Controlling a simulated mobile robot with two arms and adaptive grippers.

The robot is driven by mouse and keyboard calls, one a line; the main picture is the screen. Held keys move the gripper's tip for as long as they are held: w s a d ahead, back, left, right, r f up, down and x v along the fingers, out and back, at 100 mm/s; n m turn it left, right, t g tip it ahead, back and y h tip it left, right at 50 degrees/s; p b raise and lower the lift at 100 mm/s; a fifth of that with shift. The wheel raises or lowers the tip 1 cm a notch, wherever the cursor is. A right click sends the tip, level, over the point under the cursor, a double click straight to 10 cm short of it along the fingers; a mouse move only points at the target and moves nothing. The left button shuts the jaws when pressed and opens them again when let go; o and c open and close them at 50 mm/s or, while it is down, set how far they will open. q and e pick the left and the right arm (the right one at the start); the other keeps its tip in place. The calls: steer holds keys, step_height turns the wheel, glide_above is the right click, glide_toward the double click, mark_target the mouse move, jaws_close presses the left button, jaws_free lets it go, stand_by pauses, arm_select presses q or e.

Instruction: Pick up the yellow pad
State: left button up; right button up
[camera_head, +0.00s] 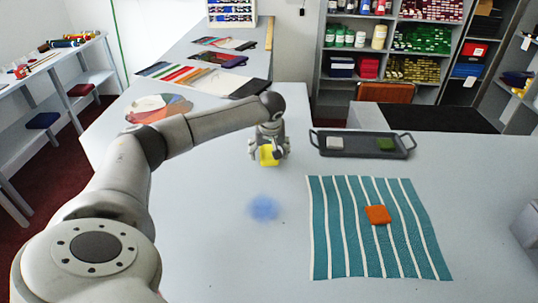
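The yellow pad (269,156) is on or just above the pale counter, left of the dark tray. My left gripper (269,152) points down at it, with a finger on each side of the pad. I cannot tell whether the fingers touch the pad or whether it is clear of the counter. The gripper's body hides part of the pad's far side. My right gripper is not in view.
A dark tray (345,151) with handles holds a light grey pad (334,143) and a green pad (386,144). An orange pad (378,214) lies on a teal striped cloth (330,255). A blue smudge (264,208) marks the counter. A round colour disc (150,107) lies behind my arm.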

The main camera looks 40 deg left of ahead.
arm_select(q)
steer(key=shift+f, duration=0.2)
steer(key=shift+c, duration=0.3)
steer(key=c, duration=0.9)
